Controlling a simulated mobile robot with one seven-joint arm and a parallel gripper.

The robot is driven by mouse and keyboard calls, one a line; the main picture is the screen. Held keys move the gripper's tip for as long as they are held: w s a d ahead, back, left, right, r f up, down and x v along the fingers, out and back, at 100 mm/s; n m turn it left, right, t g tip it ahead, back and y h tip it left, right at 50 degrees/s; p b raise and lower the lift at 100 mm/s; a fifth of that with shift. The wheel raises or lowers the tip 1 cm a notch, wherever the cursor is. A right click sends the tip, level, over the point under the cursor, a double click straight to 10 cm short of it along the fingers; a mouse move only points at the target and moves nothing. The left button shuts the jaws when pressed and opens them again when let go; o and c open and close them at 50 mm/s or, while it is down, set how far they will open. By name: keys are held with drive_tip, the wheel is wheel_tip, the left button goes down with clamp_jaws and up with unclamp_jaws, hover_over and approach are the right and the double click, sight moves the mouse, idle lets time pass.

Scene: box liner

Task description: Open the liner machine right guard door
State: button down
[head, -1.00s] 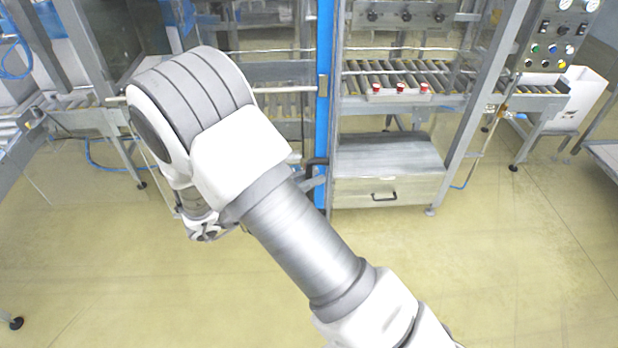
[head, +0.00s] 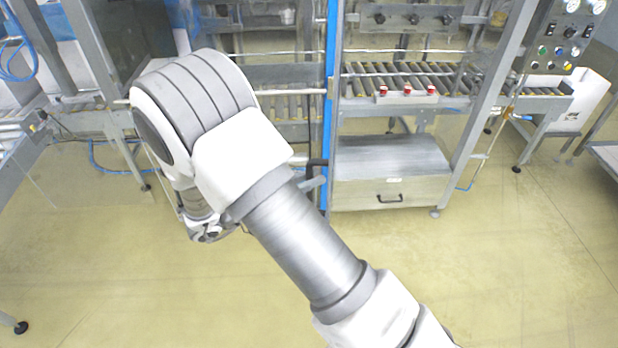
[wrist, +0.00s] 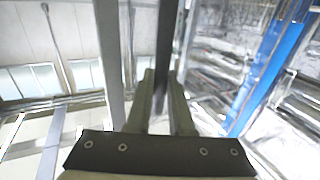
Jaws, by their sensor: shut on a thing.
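The liner machine's guarded frame (head: 478,110) stands ahead, with a blue upright (head: 332,70) near the middle of the head view. A dark handle-like part (head: 318,163) shows beside the blue upright, partly behind my arm. In the wrist view my gripper (wrist: 163,85) is shut on a dark upright bar (wrist: 166,35), which runs up between its two fingers. I cannot tell for sure that this bar is the guard door's handle. The blue upright (wrist: 265,70) stands to its right there. My fingers are hidden in the head view, and the door's panel is hard to make out.
A roller conveyor (head: 420,80) with red-topped buttons runs inside the machine above a grey drawer cabinet (head: 390,170). A control panel (head: 560,45) is at the upper right. Metal framing stands at left. The floor (head: 500,270) in front is clear.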

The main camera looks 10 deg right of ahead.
drive_tip(key=shift+r, duration=0.1)
drive_tip(key=c, duration=0.8)
unclamp_jaws()
drive_tip(key=shift+w, duration=0.1)
drive_tip(key=b+v, duration=0.3)
drive_tip(key=v, duration=1.4)
drive_tip(key=shift+a, duration=0.2)
